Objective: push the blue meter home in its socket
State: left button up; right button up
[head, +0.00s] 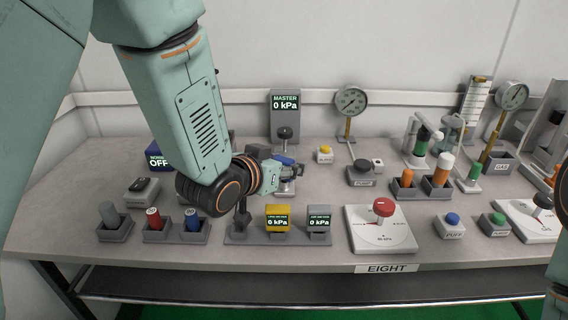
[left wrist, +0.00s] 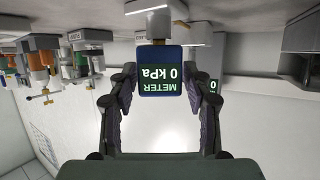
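The blue meter reads 0 kPa. In the left wrist view the blue meter (left wrist: 160,85) appears upside down between the two fingers. In the head view only a bit of the blue meter (head: 284,160) shows above my left gripper (head: 294,172). My left gripper (left wrist: 159,75) is open, one finger on each side of the meter, with narrow gaps visible. A pale block (left wrist: 182,25) is at the meter's lower end. My right gripper is out of view; part of my right arm shows at the right edge.
The yellow meter (head: 277,217) and grey meter (head: 319,218) stand in front of the left gripper. The master display (head: 285,113) is behind. A red-knob dial (head: 381,232) lies to the right. Several plugs in holders stand front left, including a blue one (head: 192,222).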

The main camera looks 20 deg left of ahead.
pick_arm(q)
jog(key=shift+o, duration=1.1)
jog(key=shift+v, duration=3.75)
